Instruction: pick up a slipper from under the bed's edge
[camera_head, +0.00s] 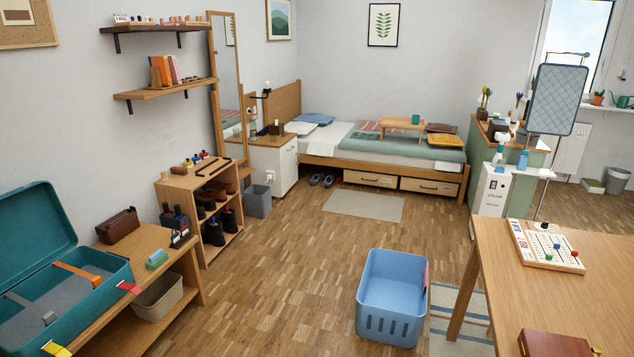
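A pair of dark slippers (322,181) lies on the wooden floor at the front edge of the bed (388,172), left of the under-bed drawers. The slippers sit side by side, partly in the shade of the bed frame. They are far across the room and small in the head view. Neither of my grippers shows in this view, so I cannot see their state.
A blue basket (392,299) stands on the floor in the foreground. A table (494,283) is at right, a shoe shelf (199,207) and bench with an open teal suitcase (70,318) at left. Open floor and a beige rug (363,206) lie before the bed.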

